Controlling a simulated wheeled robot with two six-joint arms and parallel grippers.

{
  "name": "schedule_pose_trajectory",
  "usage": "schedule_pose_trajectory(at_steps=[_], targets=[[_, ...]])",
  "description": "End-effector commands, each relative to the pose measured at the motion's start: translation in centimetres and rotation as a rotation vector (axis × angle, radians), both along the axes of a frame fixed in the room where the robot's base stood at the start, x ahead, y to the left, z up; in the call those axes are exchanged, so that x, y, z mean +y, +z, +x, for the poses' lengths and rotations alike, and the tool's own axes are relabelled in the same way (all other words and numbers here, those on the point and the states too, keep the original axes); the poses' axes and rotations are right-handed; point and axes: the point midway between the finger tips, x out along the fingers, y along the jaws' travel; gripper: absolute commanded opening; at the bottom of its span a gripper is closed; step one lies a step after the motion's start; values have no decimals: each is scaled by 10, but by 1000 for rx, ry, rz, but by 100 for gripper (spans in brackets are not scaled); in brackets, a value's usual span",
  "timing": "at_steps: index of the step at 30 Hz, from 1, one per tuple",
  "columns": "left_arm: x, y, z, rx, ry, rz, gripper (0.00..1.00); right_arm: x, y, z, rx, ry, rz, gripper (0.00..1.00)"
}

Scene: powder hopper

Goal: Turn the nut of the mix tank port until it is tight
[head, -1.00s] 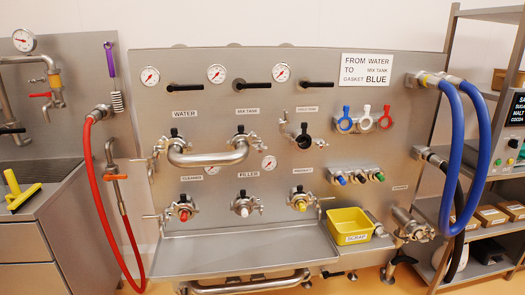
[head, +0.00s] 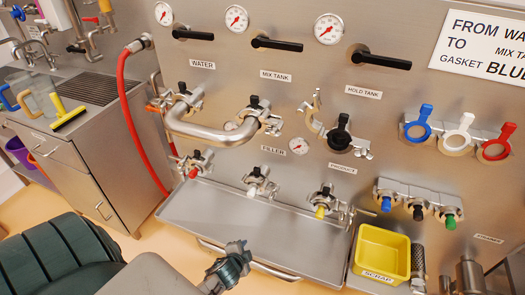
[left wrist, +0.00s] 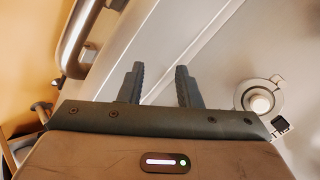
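The mix tank port (head: 254,110) is on the steel panel, under the label MIX TANK (head: 275,76). A bent steel pipe (head: 205,133) joins it to the water port (head: 184,97). A clamp with a small nut (head: 274,126) shows at its right side; how tight it is cannot be told. My left gripper (head: 236,260) is below the panel's tray, well below and apart from the port. In the left wrist view its two fingers (left wrist: 160,84) are apart with nothing between them. My right gripper is not in view.
A steel tray (head: 230,215) juts out below the ports, with a rail in front. The filler port's white plug (left wrist: 260,102) is right of my left fingers. A yellow scrap bin (head: 382,254) is at the right. A red hose (head: 130,110) hangs at the left.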

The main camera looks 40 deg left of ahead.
Motion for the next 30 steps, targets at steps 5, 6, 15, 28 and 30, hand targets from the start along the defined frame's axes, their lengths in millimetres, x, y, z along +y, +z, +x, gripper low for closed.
schedule_pose_trajectory(at_steps=[5, 6, 15, 28, 30], targets=[[1, 156, 57, -196, -132, 226, 31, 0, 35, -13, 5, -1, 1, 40], [1, 188, 66, -235, -155, 279, 31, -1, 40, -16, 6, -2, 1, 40], [-10, 368, 91, -458, -246, 589, 31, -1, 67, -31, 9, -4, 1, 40], [-8, 407, 115, -507, -258, 666, 31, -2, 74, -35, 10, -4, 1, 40], [-5, 406, 125, -507, -258, 666, 31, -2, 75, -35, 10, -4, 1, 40]])
